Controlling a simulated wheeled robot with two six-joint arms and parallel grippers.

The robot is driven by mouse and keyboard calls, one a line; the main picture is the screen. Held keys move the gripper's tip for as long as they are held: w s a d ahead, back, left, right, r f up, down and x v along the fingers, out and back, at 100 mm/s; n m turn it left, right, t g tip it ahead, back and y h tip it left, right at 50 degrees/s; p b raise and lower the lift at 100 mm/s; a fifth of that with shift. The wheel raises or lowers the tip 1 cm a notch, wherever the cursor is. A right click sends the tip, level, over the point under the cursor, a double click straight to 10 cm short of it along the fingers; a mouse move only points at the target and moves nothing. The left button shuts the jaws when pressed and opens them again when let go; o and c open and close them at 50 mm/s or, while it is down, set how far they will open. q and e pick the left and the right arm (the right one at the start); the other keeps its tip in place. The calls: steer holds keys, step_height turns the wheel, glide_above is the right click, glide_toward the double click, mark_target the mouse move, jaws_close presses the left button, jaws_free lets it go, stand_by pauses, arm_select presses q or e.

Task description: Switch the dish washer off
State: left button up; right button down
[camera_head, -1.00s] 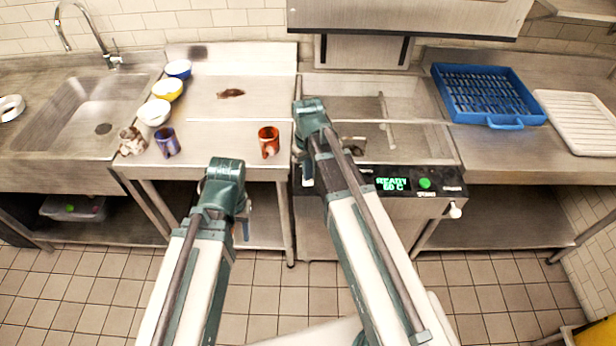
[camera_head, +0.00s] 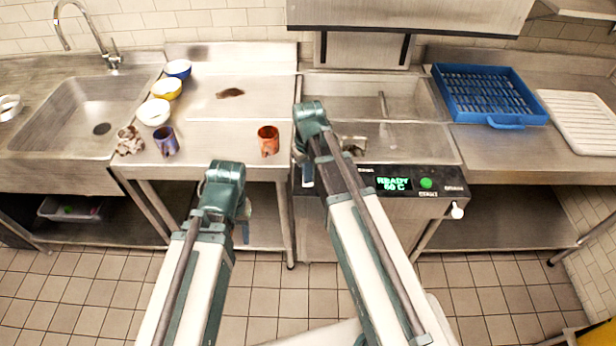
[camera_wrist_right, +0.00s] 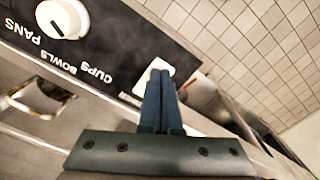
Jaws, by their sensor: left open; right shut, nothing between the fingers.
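The dishwasher's black control panel (camera_head: 410,180) faces me below the open-topped steel basin. Its display (camera_head: 393,184) glows green with "READY 60 C". A round green button (camera_head: 426,183) is beside it. My right arm covers the panel's left part. In the right wrist view, a white dial (camera_wrist_right: 62,19) is marked PANS, BOWLS and CUPS. My right gripper (camera_wrist_right: 163,76) is shut and empty, its tips overlapping a white plate (camera_wrist_right: 182,65) on the panel; I cannot tell if they touch. My left gripper (camera_head: 246,225) is open and empty, low before the left counter.
An orange mug (camera_head: 268,141), a purple mug (camera_head: 166,142) and bowls (camera_head: 154,112) stand on the left counter. A blue rack (camera_head: 490,95) sits on the right counter. A white-tipped lever (camera_head: 457,211) sticks out at the machine's right front. The floor ahead is clear.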

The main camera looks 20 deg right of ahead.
steer(key=shift+f, duration=0.15)
steer(key=shift+r, duration=0.2)
step_height(320, 180, up, 7)
steer(key=p, duration=0.7)
steer(key=shift+f, duration=0.1)
steer(key=shift+a, duration=0.1)
steer(key=s+a+n+h, duration=0.1)
steer(key=s+a, duration=0.9)
steer(key=s, duration=0.4)
steer(key=shift+s+a, duration=0.15)
steer(key=shift+s, duration=0.05)
stand_by(0.6)
